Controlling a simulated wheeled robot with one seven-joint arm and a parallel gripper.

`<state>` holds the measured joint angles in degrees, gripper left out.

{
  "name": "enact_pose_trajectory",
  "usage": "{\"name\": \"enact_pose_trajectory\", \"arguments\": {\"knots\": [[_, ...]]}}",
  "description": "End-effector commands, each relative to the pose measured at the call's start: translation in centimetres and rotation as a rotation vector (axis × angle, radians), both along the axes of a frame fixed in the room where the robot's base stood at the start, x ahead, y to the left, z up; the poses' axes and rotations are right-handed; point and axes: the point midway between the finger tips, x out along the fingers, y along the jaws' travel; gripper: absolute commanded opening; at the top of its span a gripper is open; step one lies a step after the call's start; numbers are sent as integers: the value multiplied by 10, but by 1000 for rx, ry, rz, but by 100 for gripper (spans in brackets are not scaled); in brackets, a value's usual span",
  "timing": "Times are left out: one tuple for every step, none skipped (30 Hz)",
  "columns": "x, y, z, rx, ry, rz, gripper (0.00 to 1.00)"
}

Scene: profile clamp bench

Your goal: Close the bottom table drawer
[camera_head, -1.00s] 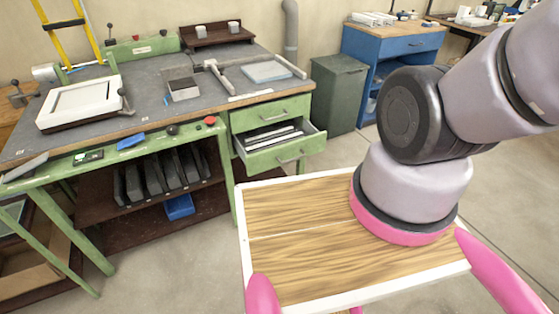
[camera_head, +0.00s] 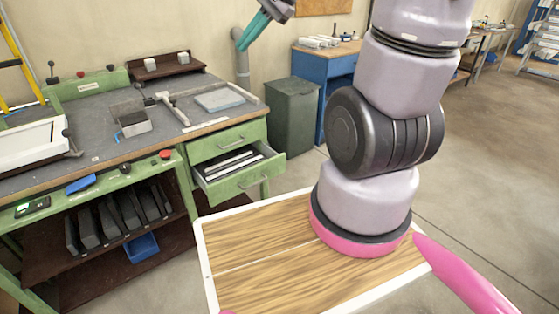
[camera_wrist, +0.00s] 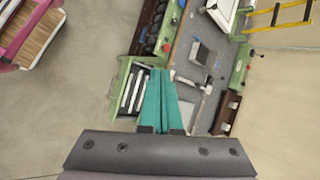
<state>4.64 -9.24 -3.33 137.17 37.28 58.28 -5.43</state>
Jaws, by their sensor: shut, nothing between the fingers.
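The bottom drawer (camera_head: 246,181) of the green bench is pulled out, with pale and dark bars lying inside it. The upper drawer (camera_head: 228,139) above it is shut. The open drawer also shows in the wrist view (camera_wrist: 122,87), left of my fingers. My gripper (camera_head: 242,46) has teal fingers, closed together and empty. In the head view it is high up, above the back right of the bench and apart from the drawer. In the wrist view my gripper (camera_wrist: 157,74) points toward the bench beside the drawer.
The bench top (camera_head: 95,142) carries a metal block, a T-shaped tool and a pale blue plate. A dark green cabinet (camera_head: 292,117) and a blue cabinet (camera_head: 318,72) stand right of the bench. Floor in front of the drawer is partly clear, beside my wooden-topped base.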

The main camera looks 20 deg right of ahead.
Motion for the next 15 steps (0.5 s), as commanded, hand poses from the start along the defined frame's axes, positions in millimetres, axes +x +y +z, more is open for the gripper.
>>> {"name": "enact_pose_trajectory", "arguments": {"knots": [[15,0,-14,58,53,-48,0],[24,0,-21,96,77,-80,0],[36,-1,-30,144,111,-125,0],[46,-2,-38,180,136,-160,0],[55,-3,-45,214,159,-195,0],[67,-6,-57,258,188,-243,0],[76,-8,-66,290,211,-281,0],[85,-11,-75,321,232,-320,0],[97,-15,-88,363,259,-372,0],[105,-19,-98,392,279,-412,0],[113,-23,-110,419,297,-453,0],[124,-30,-125,455,320,-511,0],[132,-35,-137,481,338,-555,0],[139,-41,-150,506,354,-600,0],[147,-49,-167,536,374,-659,0]]}}
